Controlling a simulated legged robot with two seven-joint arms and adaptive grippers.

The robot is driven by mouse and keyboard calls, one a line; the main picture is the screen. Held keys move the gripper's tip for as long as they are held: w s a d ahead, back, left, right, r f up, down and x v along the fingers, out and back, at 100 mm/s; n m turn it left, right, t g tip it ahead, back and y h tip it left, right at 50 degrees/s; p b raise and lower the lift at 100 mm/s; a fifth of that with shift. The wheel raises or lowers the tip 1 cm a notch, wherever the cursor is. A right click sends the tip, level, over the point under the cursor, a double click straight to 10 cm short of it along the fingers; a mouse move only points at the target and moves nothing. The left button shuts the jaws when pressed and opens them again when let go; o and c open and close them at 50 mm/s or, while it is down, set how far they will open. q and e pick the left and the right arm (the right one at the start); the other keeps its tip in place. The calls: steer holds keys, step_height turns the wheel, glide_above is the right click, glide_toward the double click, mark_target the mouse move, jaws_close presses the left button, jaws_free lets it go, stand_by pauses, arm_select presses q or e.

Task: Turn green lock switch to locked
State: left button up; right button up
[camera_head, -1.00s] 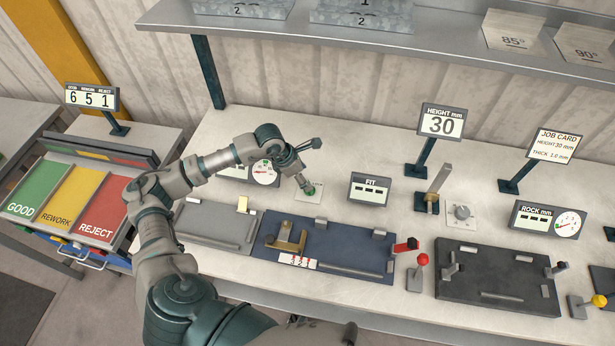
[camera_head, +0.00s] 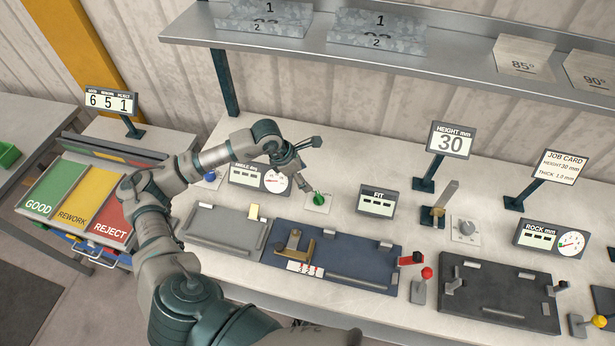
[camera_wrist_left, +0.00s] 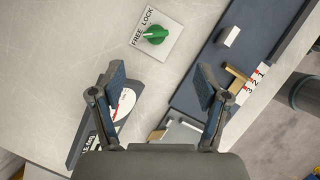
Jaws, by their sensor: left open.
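The green lock switch (camera_head: 319,198) is a round green knob on a small white plate on the bench top. In the left wrist view the green knob (camera_wrist_left: 155,34) sits beside the printed words FREE and LOCK, and its pale pointer mark is on the side toward these words. My left gripper (camera_head: 308,167) is just above and left of the switch in the head view. In the wrist view its two fingers (camera_wrist_left: 158,80) are spread wide and empty, with the knob beyond the tips and not touched. My right gripper is not in view.
A gauge display (camera_head: 260,178) stands left of the switch and the FIT display (camera_head: 376,202) right of it. A blue fixture plate (camera_head: 345,262) with a brass piece lies in front. A blue knob (camera_head: 209,175) is farther left.

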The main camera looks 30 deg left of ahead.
arm_select(q)
steer(key=p+v, duration=0.2)
steer(key=v, duration=0.4)
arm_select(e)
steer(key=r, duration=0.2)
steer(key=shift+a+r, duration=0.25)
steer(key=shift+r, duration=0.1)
arm_select(q)
steer(key=shift+a, duration=0.15)
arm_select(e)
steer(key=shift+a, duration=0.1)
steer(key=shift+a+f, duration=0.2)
arm_select(q)
steer(key=shift+s, duration=0.1)
